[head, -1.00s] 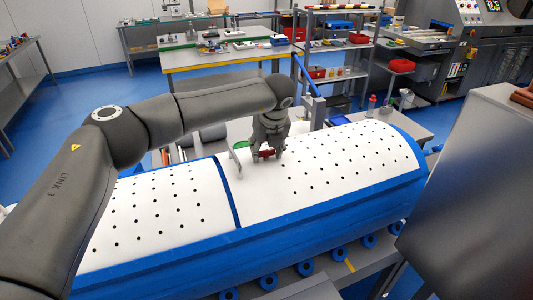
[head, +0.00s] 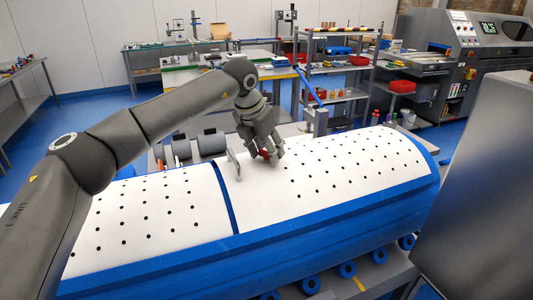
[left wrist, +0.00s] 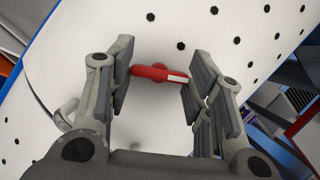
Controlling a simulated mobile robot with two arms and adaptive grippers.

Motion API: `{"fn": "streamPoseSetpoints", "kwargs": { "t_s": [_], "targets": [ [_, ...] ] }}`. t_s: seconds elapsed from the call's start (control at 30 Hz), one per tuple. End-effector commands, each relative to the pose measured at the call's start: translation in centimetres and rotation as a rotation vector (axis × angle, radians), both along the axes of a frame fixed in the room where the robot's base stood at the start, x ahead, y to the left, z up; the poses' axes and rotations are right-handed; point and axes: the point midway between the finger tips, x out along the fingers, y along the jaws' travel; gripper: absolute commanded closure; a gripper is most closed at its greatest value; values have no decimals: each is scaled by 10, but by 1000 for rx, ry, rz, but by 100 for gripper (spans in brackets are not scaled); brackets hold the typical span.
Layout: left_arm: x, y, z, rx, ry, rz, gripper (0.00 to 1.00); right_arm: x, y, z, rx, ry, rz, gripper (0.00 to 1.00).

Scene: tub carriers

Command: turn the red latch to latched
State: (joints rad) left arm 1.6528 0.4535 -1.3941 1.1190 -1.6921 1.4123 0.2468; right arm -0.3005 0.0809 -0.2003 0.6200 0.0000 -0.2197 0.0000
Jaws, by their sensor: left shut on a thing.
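The red latch (head: 264,154) sits on the white perforated curved cover (head: 330,165). My left gripper (head: 266,157) reaches it from above and is shut on it. In the left wrist view the red latch (left wrist: 158,73) lies crosswise between the two pads of my left gripper (left wrist: 155,80), with a pale mark at its right end. Its round hub shows in the middle. In the head view the fingers hide part of the latch. My right gripper is not in view.
A grey bent handle (head: 234,162) stands on the cover just left of the latch. Blue edging (head: 250,245) runs along the cover's front. A large grey panel (head: 480,190) fills the right side. Workbenches and shelves stand behind.

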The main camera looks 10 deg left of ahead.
Motion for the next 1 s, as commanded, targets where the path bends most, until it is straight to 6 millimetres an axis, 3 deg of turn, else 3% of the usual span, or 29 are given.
{"fn": "streamPoseSetpoints", "kwargs": {
  "t_s": [0.5,1.0],
  "targets": [
    [2,2,3,-1,0,-423,77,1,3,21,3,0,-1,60],
    [3,3,2,1,-4,-570,77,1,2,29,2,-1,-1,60]
  ]
}}
